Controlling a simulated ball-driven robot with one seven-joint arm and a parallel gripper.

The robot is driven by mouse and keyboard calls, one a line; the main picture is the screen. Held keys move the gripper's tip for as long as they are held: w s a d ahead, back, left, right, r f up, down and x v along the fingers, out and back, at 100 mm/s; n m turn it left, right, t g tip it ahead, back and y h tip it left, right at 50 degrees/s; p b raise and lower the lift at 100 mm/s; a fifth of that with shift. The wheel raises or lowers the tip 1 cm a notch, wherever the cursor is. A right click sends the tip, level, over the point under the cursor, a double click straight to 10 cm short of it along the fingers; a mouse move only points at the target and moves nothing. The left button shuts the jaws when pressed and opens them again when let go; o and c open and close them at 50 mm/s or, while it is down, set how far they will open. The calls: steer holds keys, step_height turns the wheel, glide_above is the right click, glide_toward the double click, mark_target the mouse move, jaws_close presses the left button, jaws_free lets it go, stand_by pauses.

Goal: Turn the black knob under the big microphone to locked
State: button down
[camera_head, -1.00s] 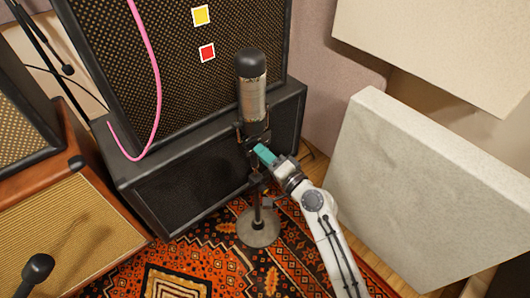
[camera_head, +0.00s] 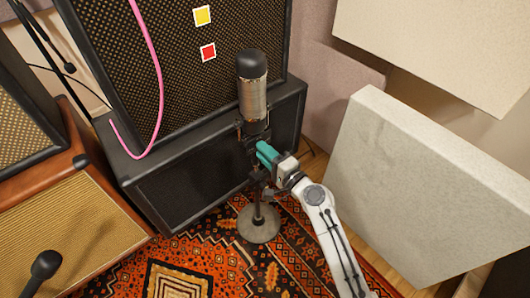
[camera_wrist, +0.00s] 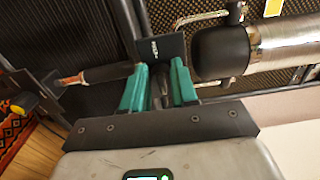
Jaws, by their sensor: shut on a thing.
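The big microphone (camera_head: 253,98) has a silver body with black ends and stands upright on its stand, whose round base (camera_head: 259,224) rests on the rug. In the wrist view the microphone (camera_wrist: 282,42) lies across the upper right. My gripper (camera_head: 262,152) has teal fingers and is at the mount just under the microphone. In the wrist view my gripper (camera_wrist: 160,84) is shut on the black knob (camera_wrist: 158,90), a small dark part between the fingers, in front of a black bracket (camera_wrist: 158,48). The fingers hide most of the knob, and its setting cannot be read.
A big speaker cabinet (camera_head: 185,75) on a lower black cabinet (camera_head: 190,185) stands close behind the microphone. A pale panel (camera_head: 430,185) leans to the right of my arm. A pink cable (camera_head: 158,80) hangs at left. A small microphone (camera_head: 45,265) is at lower left.

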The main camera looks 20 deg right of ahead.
steer(key=shift+f, duration=0.1)
steer(key=c, duration=0.9)
jaws_free()
steer(key=v, duration=1)
steer(key=shift+s+d, duration=0.15)
steer(key=shift+s, duration=0.25)
